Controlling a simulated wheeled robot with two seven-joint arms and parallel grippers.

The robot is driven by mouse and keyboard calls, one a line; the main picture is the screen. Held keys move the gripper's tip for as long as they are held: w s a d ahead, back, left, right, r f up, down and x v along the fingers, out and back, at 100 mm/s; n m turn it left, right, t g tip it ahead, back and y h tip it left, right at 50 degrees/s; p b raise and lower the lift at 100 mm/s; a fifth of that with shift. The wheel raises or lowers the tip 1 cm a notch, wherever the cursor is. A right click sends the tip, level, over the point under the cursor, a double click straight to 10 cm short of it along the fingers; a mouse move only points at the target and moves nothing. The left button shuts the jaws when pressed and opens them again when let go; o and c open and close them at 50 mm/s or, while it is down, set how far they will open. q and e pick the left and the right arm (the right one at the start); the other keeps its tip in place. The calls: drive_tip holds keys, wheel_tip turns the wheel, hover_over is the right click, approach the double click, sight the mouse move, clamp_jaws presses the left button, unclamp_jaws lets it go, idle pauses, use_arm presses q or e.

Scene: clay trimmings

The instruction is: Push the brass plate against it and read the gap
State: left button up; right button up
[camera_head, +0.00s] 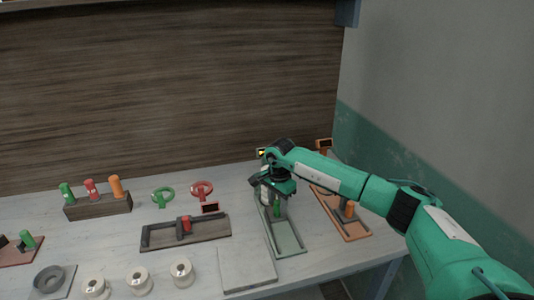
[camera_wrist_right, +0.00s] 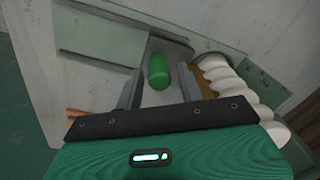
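The green gauge frame (camera_head: 290,240) lies on the table, its long side running away from me. Its green handle (camera_head: 277,208) stands upright below my right gripper (camera_head: 278,187). In the right wrist view, the handle (camera_wrist_right: 158,72) sits between the two fingers (camera_wrist_right: 160,88), which are apart with space on both sides of it. A white ridged piece (camera_wrist_right: 238,90) lies beside the right finger, with a tan, brass-like edge (camera_wrist_right: 212,63) next to it. I cannot tell whether they touch. The gauge's small display (camera_head: 262,153) is partly hidden by my arm and cannot be read. My left gripper is out of view.
An orange gauge (camera_head: 358,236) with an orange handle lies to the right. A dark frame with a red handle (camera_head: 186,226) and a pale flat slab (camera_head: 246,265) lie to the left. White rolls (camera_head: 139,280) line the front. A block (camera_head: 98,207) holds coloured handles.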

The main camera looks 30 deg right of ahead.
drive_tip(key=o, duration=1.1)
drive_tip(key=shift+s+a+f, duration=0.1)
drive_tip(key=shift+s+f, duration=0.2)
drive_tip(key=shift+f, duration=0.35)
drive_tip(key=shift+s+a+f, duration=0.1)
drive_tip(key=shift+s+f, duration=0.15)
drive_tip(key=shift+f, duration=0.35)
drive_tip(key=shift+r, duration=0.1)
drive_tip(key=r+p, duration=0.1)
drive_tip(key=r, duration=0.2)
drive_tip(key=w+r+p, duration=0.1)
drive_tip(key=r+p, duration=0.1)
drive_tip(key=r, duration=0.1)
drive_tip(key=shift+w+d, duration=0.1)
drive_tip(key=shift+w, duration=0.1)
drive_tip(key=shift+s+r, duration=0.1)
drive_tip(key=shift+r, duration=0.3)
drive_tip(key=shift+d, duration=0.15)
